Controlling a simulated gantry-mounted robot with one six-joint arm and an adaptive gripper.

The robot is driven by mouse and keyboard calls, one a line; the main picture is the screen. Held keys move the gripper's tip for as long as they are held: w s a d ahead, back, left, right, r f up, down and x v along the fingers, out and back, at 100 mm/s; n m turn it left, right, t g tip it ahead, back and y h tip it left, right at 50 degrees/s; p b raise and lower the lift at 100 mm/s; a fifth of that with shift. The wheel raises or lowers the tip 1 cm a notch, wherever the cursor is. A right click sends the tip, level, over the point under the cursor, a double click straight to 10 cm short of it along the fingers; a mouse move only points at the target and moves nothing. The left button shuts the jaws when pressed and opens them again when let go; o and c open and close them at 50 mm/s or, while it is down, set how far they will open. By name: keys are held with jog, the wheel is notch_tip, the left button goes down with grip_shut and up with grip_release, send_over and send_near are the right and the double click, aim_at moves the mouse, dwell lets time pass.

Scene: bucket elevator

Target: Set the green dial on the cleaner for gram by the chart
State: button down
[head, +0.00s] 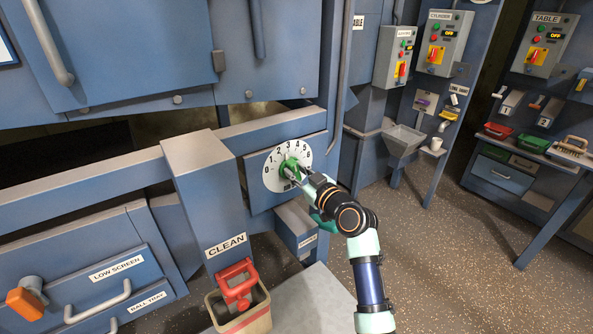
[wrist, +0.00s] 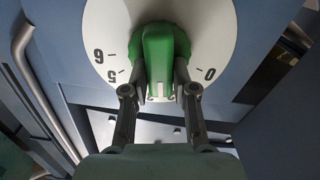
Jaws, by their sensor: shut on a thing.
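The green dial knob (head: 290,163) sits at the centre of a round white scale plate (head: 271,181) numbered 0 to 6, on the blue cleaner frame. My gripper (head: 296,173) reaches it from the lower right and is shut on it. In the wrist view the green knob (wrist: 165,50) is between the two fingers (wrist: 160,88), one on each side. White marks show at its lower end. The numbers 6, 5 and 0 show around it there. I cannot tell exactly which number the knob points to. I see no readable chart in either view.
A post labelled CLEAN (head: 226,245) stands left of the dial, above a bin with a red handle (head: 238,283). Drawers labelled LOW SCREEN (head: 117,268) and BALL TRAY are at lower left. Switch boxes (head: 443,43) and a table with coloured scoops (head: 533,145) are at right.

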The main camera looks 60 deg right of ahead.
jog(key=m+p, duration=0.1)
jog(key=m, duration=0.1)
jog(key=m+p, duration=0.1)
jog(key=m, duration=0.2)
jog(key=shift+s+d+r, duration=0.1)
jog(key=shift+d, duration=0.1)
jog(key=shift+m+p, duration=0.5)
jog(key=shift+m, duration=0.6)
jog(key=c, duration=0.9)
grip_release()
jog(key=v, duration=1.2)
jog(key=shift+f, duration=0.2)
